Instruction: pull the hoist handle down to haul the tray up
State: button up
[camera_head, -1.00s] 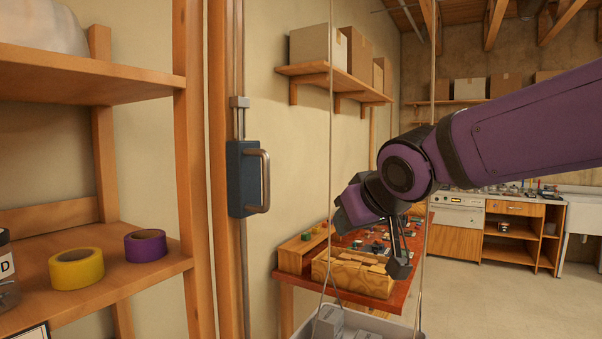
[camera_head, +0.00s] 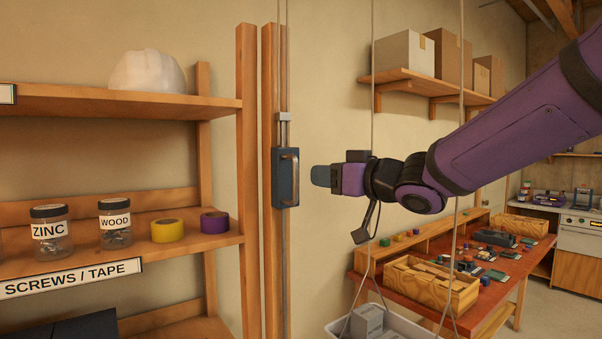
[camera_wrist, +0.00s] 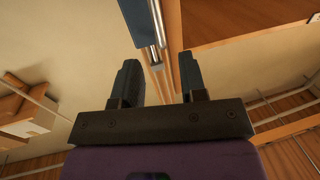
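The hoist handle is a silver D-shaped bar (camera_head: 296,177) on a dark blue block (camera_head: 280,180), which sits on a vertical metal rail. In the wrist view the bar (camera_wrist: 157,22) shows ahead, near the top edge. My gripper (camera_head: 318,176) points left at the handle, at about its height, just right of it in the picture. In the wrist view the two fingers (camera_wrist: 159,76) are spread apart with nothing gripped; the bar lies beyond their tips. The white tray (camera_head: 412,327) hangs on cords at the bottom, holding grey blocks (camera_head: 367,321); its lower part is out of frame.
A wooden shelf (camera_head: 120,256) with jars and tape rolls stands left of the rail. A workbench (camera_head: 500,292) with a wooden box (camera_head: 430,290) and small parts stands behind the tray. The hoist cords (camera_head: 373,90) run up past my arm.

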aim_at(297, 172)
jog(key=x, duration=0.9)
jog(key=shift+d, duration=0.1)
grip_shut()
